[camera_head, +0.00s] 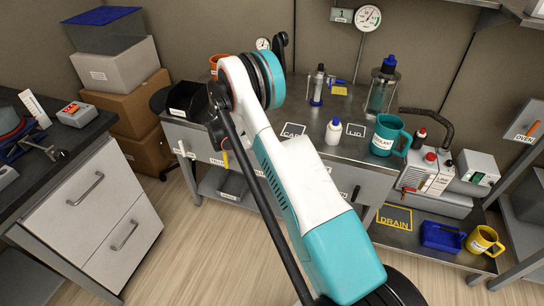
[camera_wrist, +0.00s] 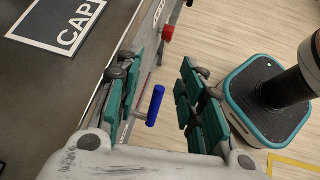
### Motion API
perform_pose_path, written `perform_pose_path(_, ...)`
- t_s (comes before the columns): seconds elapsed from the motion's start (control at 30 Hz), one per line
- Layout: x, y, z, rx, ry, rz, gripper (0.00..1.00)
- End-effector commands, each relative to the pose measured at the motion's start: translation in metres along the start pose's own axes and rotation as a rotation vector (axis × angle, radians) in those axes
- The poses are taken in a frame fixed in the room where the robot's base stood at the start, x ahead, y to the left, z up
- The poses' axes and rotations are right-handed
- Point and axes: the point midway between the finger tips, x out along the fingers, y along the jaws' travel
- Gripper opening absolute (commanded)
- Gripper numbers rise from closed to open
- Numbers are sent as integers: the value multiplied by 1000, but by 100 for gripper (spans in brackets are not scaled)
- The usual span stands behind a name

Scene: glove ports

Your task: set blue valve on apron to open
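The blue valve handle (camera_wrist: 155,106) shows in the wrist view as a short blue bar on a thin grey stem. It stands out from the front face of the bench, the apron. My gripper (camera_wrist: 162,62) is open, with its teal-padded fingers to either side of the blue handle. The handle appears in the gap, nearer the left finger, and I see no contact. The left finger lies close along the bench edge. In the head view my arm covers part of the bench front, and I cannot make out the blue valve there.
A red knob (camera_wrist: 168,33) sits further along the bench front. The bench top has a CAP label (camera_wrist: 62,24). My base stands at the right of the wrist view. In the head view a white bottle (camera_head: 334,132) and a teal mug (camera_head: 390,135) stand on the bench.

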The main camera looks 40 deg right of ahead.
Motion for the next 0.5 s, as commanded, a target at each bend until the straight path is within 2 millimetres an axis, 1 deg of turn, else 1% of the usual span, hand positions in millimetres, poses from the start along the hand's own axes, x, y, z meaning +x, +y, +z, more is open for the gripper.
perform_pose_path(0.17, 0, 0, 0, 0, 0, 0, 36)
perform_pose_path(0.2, 0, 0, 0, 0, 0, 0, 33)
perform_pose_path(0.27, 0, 0, 0, 2, 1, 1, 20)
perform_pose_path(0.3, -2, 0, 2, 7, 5, 2, 11)
perform_pose_path(0.33, -3, 1, 3, 12, 10, 3, 4)
perform_pose_path(0.37, -5, 1, 5, 21, 17, 5, 0)
perform_pose_path(0.43, -11, 2, 12, 61, 46, 10, 0)
perform_pose_path(0.5, -13, 4, 19, 150, 93, 6, 0)
